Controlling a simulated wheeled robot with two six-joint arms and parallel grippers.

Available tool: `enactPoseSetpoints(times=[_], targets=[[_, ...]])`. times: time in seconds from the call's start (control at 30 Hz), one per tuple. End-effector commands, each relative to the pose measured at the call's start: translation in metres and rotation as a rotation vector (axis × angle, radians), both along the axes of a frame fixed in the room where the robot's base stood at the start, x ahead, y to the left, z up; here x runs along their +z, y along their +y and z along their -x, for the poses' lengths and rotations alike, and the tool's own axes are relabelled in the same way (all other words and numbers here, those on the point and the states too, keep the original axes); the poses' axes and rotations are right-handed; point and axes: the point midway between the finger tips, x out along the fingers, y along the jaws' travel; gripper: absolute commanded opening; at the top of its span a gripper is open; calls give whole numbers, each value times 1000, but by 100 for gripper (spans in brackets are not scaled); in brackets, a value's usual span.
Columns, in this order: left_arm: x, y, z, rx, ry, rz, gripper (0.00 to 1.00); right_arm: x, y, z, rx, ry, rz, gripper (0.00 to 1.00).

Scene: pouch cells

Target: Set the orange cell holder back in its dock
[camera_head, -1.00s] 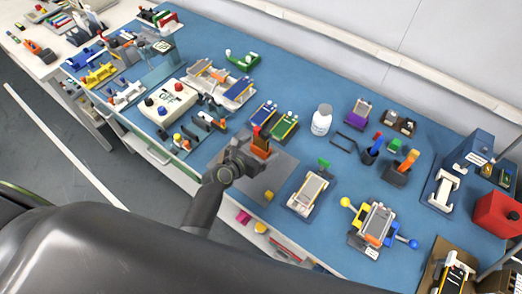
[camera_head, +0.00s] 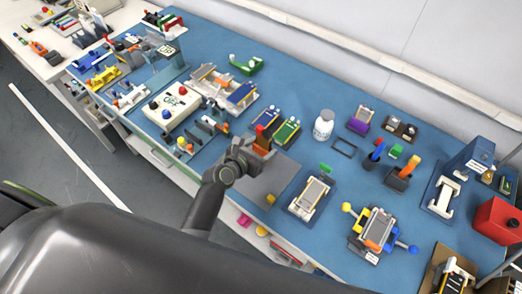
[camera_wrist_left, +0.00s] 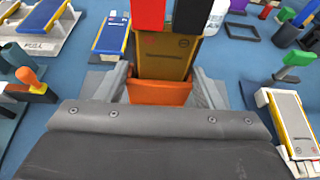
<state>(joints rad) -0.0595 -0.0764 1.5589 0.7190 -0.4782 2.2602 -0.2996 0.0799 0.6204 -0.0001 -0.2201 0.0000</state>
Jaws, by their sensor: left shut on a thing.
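The orange cell holder (camera_head: 262,145) is in my left gripper (camera_head: 250,156), above or at the far edge of the grey mat in the head view. In the left wrist view the holder (camera_wrist_left: 160,92) sits between the two fingers. A gold-brown pouch cell (camera_wrist_left: 163,56) stands upright in it, with red and black blocks at its top. My left gripper is shut on the holder. I cannot tell whether the holder's underside touches anything. I cannot pick out the dock with certainty. My right gripper is not in view.
A grey mat (camera_head: 270,181) lies beside my left gripper. Blue and green cell trays (camera_head: 286,131) stand just behind the holder. A white bottle (camera_head: 323,126) and a cell fixture (camera_head: 312,196) stand to the right. A white box with buttons (camera_head: 175,107) stands left.

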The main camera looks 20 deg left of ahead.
Motion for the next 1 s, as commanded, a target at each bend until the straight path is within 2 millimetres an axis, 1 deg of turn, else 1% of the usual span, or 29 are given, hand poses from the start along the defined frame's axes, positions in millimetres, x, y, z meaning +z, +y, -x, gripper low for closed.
enactPoseSetpoints(times=[0.03, 0.1, 0.23, 0.4, 0.53, 0.83, 0.93, 1.0], targets=[[18, 0, -1, 1, -6, 1, 39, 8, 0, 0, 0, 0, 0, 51], [32, 0, 0, 1, -5, 0, 39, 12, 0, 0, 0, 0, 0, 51], [53, 0, 0, 2, -4, 1, 39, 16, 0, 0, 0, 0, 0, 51], [69, 0, 0, 1, -3, 1, 39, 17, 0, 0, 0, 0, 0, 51], [72, 0, 0, 1, -2, 1, 39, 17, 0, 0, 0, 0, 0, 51], [71, 1, 0, 0, -2, 1, 39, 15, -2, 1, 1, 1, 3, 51], [66, 5, 0, -5, -4, -1, 39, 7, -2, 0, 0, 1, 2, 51], [62, 11, 0, -14, -4, -3, 39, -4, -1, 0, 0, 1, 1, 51]])
